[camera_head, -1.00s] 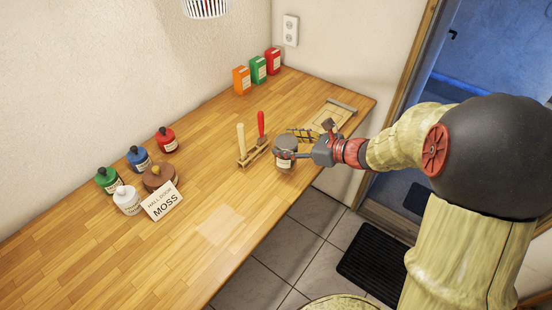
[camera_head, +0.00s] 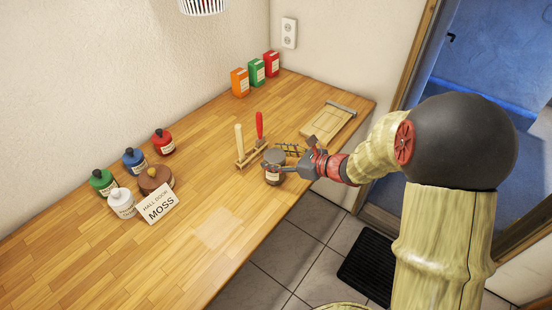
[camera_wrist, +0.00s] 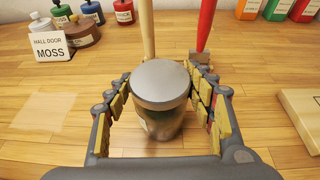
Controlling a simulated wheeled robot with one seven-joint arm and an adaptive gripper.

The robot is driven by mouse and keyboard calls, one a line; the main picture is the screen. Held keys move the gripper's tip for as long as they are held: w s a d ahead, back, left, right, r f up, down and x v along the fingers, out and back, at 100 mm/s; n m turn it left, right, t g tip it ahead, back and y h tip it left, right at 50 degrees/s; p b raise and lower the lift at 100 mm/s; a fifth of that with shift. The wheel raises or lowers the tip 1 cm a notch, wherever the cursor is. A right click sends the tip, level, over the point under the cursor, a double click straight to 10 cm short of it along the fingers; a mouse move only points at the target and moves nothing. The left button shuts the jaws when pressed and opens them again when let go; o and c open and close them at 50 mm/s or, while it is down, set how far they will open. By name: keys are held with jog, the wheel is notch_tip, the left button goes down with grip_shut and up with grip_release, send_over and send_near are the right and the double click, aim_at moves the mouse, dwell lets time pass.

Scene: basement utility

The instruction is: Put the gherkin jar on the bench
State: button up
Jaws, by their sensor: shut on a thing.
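The gherkin jar (camera_head: 273,172), a dark glass jar with a grey lid and a pale label, is at the front part of the wooden bench (camera_head: 215,235). My gripper (camera_head: 276,163) is shut on it from the right. In the wrist view the jar (camera_wrist: 158,115) stands upright between the yellow-padded fingers of my gripper (camera_wrist: 160,95). Its base is low over the bench, and I cannot tell whether it touches.
A wooden rack with a cream and a red-handled tool (camera_head: 259,127) stands just behind the jar. A wooden board (camera_head: 327,122) lies to the right. A sign reading MOSS (camera_head: 158,204) and several bottles stand left. Orange, green and red cartons (camera_head: 240,82) stand at the back. The front middle is clear.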

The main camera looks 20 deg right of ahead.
jog(key=shift+f, duration=0.15)
jog(key=o, duration=1.5)
jog(key=shift+o, duration=0.2)
